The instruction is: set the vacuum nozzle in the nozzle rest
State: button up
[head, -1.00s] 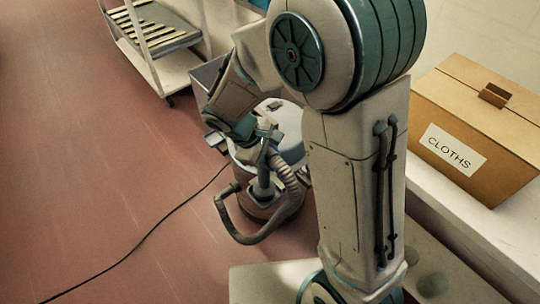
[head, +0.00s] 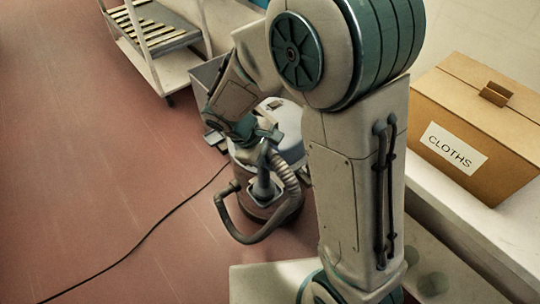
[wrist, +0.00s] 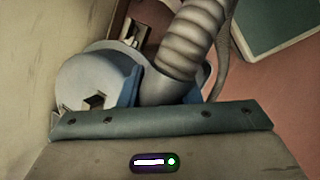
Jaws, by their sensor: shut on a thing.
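My gripper (head: 262,143) is shut on the grey vacuum nozzle (head: 264,187), which hangs below the jaws with its wider end down, in front of the vacuum's drum. The ribbed hose (head: 287,172) curves down beside it. In the wrist view a blue finger (wrist: 133,88) lies against the nozzle's grey neck (wrist: 165,88), and the ribbed hose (wrist: 193,40) rises from it. The vacuum (head: 291,122) has a pale round lid, partly hidden by my arm; a pale lid (wrist: 75,85) also shows in the wrist view. I cannot make out the nozzle rest for certain.
A dark curved pipe (head: 239,232) loops low in front of the vacuum. A black cable (head: 140,240) crosses the open red floor at left. A slatted cart (head: 160,50) stands behind. A cardboard box marked CLOTHS (head: 475,130) sits on a ledge (head: 440,195) at right.

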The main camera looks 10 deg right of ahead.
jog(key=shift+f+b, duration=0.3)
jog(key=shift+f, duration=0.15)
dwell(0.5)
jog(key=o, duration=1.2)
jog(key=p+v, duration=0.3)
jog(key=v, duration=1.1)
jog(key=s+d+r+m+y+p, duration=0.2)
jog(key=s+d+r+m+p, duration=0.1)
jog(key=d+r+m+p, duration=0.1)
jog(key=s+d+r+m+t+y+p, duration=0.1)
jog(key=s+d+r+m+p, duration=0.2)
jog(key=d+r+p, duration=0.4)
jog(key=s+d+r+m+t+y+p, duration=0.1)
jog(key=s+d+r+m+p, duration=0.3)
jog(key=r, duration=0.5)
jog(key=shift+s+d+r+m+y+p, duration=0.1)
jog(key=shift+d+m+y+p, duration=0.5)
jog(key=shift+d+y+p, duration=0.3)
jog(key=shift+a, duration=0.1)
